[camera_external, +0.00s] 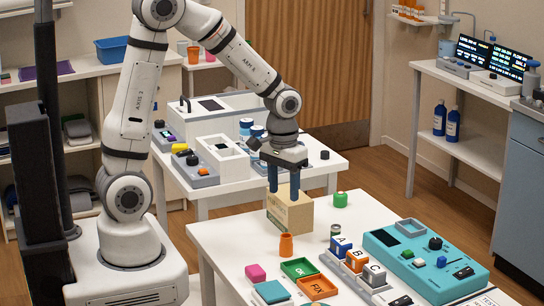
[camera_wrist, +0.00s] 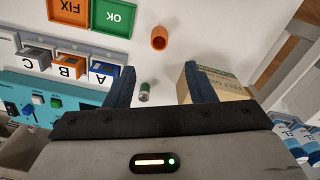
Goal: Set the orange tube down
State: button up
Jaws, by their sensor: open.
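The orange tube (camera_external: 286,245) stands on the white table near its front left part, in front of a cardboard box. In the wrist view the orange tube (camera_wrist: 159,38) shows beyond the fingertips, with nothing touching it. My gripper (camera_external: 283,191) is open, pointing down over the cardboard box's place, behind the tube in the external view. In the wrist view my gripper (camera_wrist: 160,82) has its two dark blue fingers spread wide, with nothing held between them.
The cardboard box (camera_external: 291,216) is close beside my fingers; I cannot tell whether they touch.

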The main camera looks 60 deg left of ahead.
jog(key=s+r+m+t, duration=0.2)
jog(key=s+r+m, duration=0.2)
jog(key=s+r, duration=0.7)
jog(key=s, duration=0.3)
jog(key=shift+s+a+r+t, duration=0.15)
jog(key=shift+r+t, duration=0.2)
jog(key=shift+t, duration=0.05)
